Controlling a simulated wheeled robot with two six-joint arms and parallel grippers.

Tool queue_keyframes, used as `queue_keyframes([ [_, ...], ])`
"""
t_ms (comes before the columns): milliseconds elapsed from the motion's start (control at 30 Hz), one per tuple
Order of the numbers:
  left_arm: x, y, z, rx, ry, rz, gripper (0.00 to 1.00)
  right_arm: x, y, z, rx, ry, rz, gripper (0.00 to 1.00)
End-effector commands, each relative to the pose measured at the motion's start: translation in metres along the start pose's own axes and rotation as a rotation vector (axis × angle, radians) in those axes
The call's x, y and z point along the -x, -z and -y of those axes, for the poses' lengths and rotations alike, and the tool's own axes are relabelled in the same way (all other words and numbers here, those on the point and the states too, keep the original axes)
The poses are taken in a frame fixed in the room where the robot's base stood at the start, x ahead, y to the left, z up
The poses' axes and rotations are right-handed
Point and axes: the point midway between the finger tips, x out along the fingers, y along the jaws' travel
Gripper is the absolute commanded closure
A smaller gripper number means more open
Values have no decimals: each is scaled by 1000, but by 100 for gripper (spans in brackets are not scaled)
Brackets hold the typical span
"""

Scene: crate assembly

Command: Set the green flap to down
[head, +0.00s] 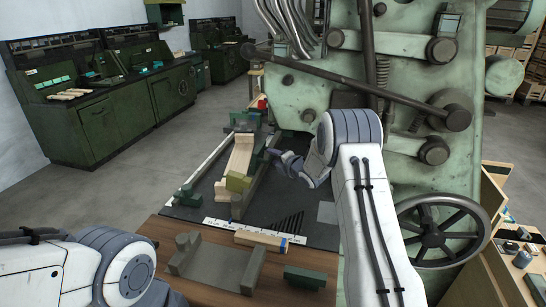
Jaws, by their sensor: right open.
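A darker green part (245,121) stands at the far end of that piece; I cannot tell for certain which is the flap. My right gripper (277,159) is open and empty, to the right of the wooden piece and apart from the olive block. My left arm shows at the lower left, but its gripper is out of view.
A grey fixture (215,262), a wooden strip (262,238) and a dark green block (305,277) lie on the near brown table (165,230). A large green machine (410,165) with a handwheel (437,229) stands close on the right. Green consoles (95,120) stand at the far left.

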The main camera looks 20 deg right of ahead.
Motion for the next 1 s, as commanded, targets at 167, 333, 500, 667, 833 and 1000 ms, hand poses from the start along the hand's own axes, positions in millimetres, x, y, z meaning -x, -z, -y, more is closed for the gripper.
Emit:
queue_keyframes([
  [167,2,0,0,0,0,0,100,-11,1,0,0,0,0,50],
  [333,2,0,0,0,0,0,100,-12,0,0,-1,1,0,50],
  [500,2,0,0,0,0,0,100,-12,0,0,-1,0,0,73],
  [667,2,0,0,0,0,0,100,-12,0,0,-1,0,0,100],
  [833,2,0,0,0,0,0,100,-12,0,0,-1,1,1,100],
  [1000,2,0,0,0,0,0,100,-12,0,0,-1,1,1,100],
])
